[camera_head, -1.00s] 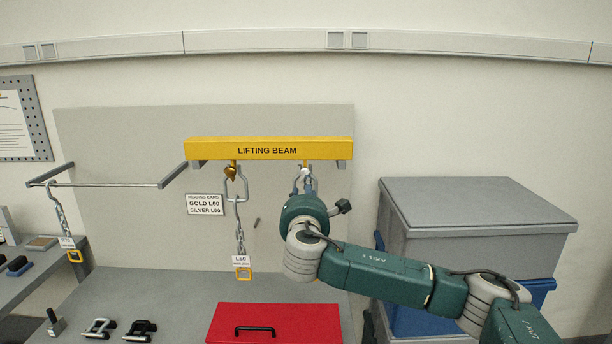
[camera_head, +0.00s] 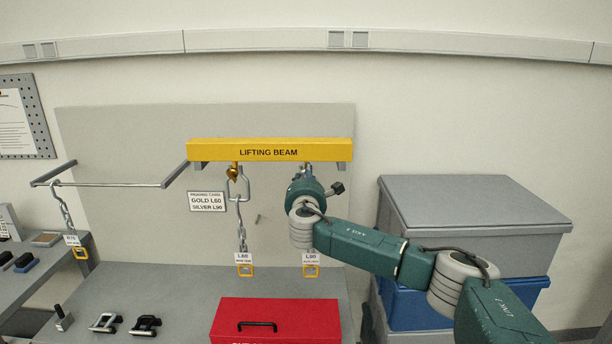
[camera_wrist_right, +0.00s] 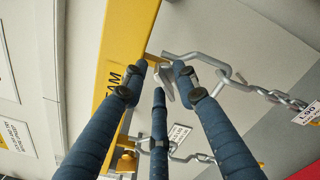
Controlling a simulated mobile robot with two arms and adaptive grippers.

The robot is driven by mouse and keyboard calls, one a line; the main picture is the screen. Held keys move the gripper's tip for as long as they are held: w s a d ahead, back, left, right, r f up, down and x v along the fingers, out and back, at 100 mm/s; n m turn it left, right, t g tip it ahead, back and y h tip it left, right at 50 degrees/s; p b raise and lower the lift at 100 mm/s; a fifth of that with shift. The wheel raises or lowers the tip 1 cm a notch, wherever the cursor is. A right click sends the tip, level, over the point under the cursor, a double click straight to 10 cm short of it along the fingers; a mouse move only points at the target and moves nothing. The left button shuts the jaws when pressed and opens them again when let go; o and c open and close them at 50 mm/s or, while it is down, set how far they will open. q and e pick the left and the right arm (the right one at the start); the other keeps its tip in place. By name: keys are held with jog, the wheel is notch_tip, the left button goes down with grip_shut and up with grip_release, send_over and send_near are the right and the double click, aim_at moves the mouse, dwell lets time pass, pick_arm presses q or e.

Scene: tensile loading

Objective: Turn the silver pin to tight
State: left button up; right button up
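The silver pin (camera_wrist_right: 167,84) is at the right shackle (camera_wrist_right: 190,57), under the yellow lifting beam (camera_head: 270,150). In the head view my right wrist mostly hides this pin and shackle. My right gripper (camera_wrist_right: 159,76) has three blue fingers pointing at the silver pin. Their tips are spread apart with gaps around the pin; I cannot tell whether any finger touches it. The gold pin (camera_head: 233,172) is in the left shackle (camera_head: 239,188), with a chain and L60 tag (camera_head: 244,258) below. The right chain carries an L90 tag (camera_head: 311,258). My left gripper is not in view.
A rigging card (camera_head: 207,201) on the back panel reads GOLD L60, SILVER L90. A red box (camera_head: 275,318) stands on the grey bench below. Spare shackles (camera_head: 145,326) lie at left. Another chain (camera_head: 62,208) hangs from a rail at left. Grey and blue crates (camera_head: 470,220) stand at right.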

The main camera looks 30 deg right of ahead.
jog(key=shift+c, duration=0.5)
grip_shut()
